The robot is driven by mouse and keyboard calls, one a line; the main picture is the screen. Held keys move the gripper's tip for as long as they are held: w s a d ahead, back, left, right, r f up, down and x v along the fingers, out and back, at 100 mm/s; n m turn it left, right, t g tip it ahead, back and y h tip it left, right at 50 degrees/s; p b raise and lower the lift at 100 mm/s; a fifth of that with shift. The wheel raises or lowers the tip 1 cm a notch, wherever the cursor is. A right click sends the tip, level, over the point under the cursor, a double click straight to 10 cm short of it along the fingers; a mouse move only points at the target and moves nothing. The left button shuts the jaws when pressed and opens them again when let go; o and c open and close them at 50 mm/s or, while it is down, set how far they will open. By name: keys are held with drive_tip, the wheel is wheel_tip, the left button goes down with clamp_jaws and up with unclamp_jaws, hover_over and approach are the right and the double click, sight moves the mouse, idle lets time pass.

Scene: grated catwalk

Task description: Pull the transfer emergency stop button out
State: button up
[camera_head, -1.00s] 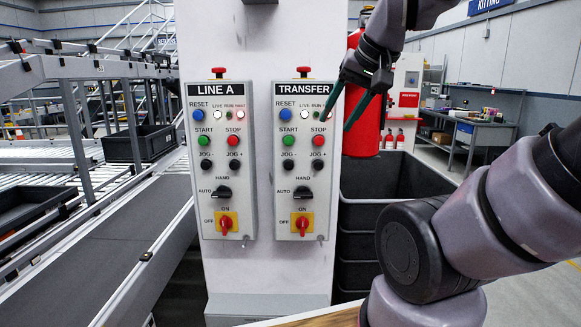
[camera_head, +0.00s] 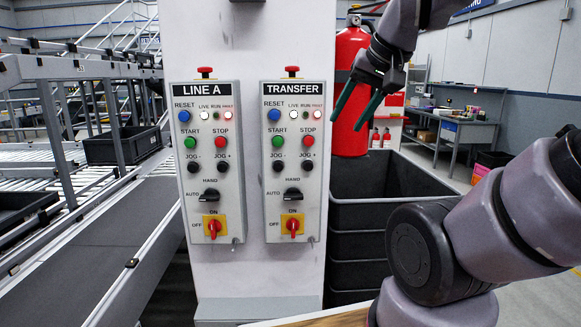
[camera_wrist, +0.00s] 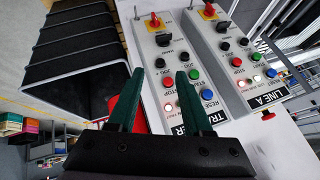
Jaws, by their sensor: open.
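The transfer emergency stop button (camera_head: 292,70) is a red mushroom knob on top of the TRANSFER control box (camera_head: 293,165), on the right of the white column. My gripper (camera_head: 364,108) is open and empty, to the right of the TRANSFER box and a little lower than the knob, in front of the red extinguisher. In the wrist view my gripper (camera_wrist: 160,78) has its green fingers spread, with the TRANSFER box (camera_wrist: 172,60) beyond them. The transfer knob is not visible in the wrist view; my gripper body covers the area past the TRANSFER label.
The LINE A box (camera_head: 208,165) stands left of it with a similar red knob (camera_head: 205,71). A red extinguisher (camera_head: 350,75) and black stacked bins (camera_head: 385,190) are right of the column. A conveyor (camera_head: 100,240) runs at left. A workbench (camera_head: 455,135) stands far right.

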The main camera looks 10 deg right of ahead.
drive_tip(key=shift+o, duration=1)
drive_tip(key=m+g+y, duration=0.5)
drive_tip(key=m+y, duration=0.6)
drive_tip(key=m, duration=0.5)
approach(292, 68)
drive_tip(key=shift+w+d, duration=0.6)
drive_tip(key=shift+w, duration=0.3)
drive_tip(key=x, duration=1)
drive_tip(key=shift+a, duration=0.35)
